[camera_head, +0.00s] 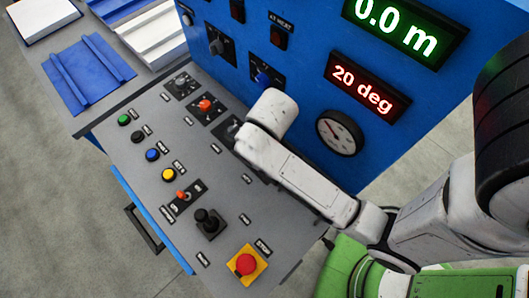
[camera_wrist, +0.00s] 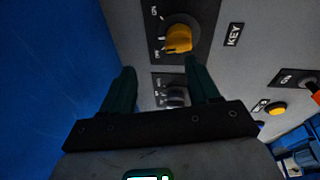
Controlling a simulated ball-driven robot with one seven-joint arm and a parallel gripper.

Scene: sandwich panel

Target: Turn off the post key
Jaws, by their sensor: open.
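In the wrist view a yellow rotary knob (camera_wrist: 179,39) sits on a dark plate, with a label (camera_wrist: 233,36) reading KEY beside it. The small marks on its plate are too blurred to read surely. I cannot make out this knob in the head view, where my arm covers part of the panel. My gripper (camera_wrist: 162,76) is open and empty, with its two dark green fingers apart. The yellow knob lies beyond the fingertips, with no contact visible. A grey knob (camera_wrist: 175,97) on another plate shows between the fingers.
The sloped grey panel (camera_head: 134,172) carries an orange-red knob (camera_head: 205,105), a joystick (camera_head: 207,221), a red stop button (camera_head: 246,264) and several coloured buttons. The blue upright wall (camera_head: 300,92) with displays rises close beside my arm. A yellow button (camera_wrist: 275,109) lies right in the wrist view.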

